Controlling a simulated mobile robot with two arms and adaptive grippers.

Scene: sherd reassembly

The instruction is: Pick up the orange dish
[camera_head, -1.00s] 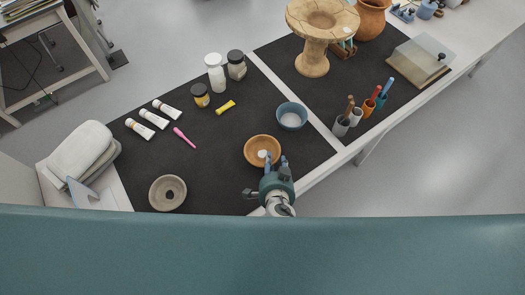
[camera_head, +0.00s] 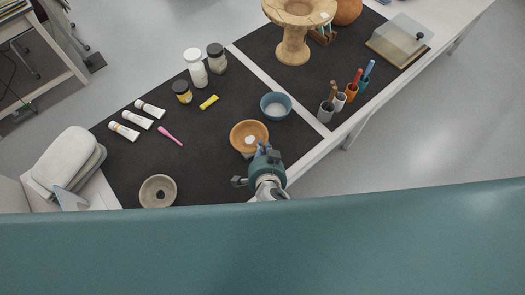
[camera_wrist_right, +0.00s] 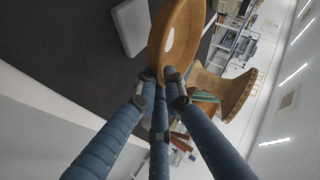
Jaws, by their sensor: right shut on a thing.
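The orange dish (camera_head: 240,133) is a shallow orange-brown bowl with a white patch inside, at the near edge of the black mat in the head view. My right gripper (camera_head: 258,150) is at its near rim, and its arm hides part of that side. In the right wrist view the dish (camera_wrist_right: 184,25) shows at a steep angle, with the right gripper's fingers (camera_wrist_right: 163,85) shut on its lower rim. I cannot tell how far the dish is off the mat. My left gripper is not in view.
A blue bowl (camera_head: 274,99) stands close to the right of the dish. A grey bowl (camera_head: 151,185) with a dark centre is at the near left.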

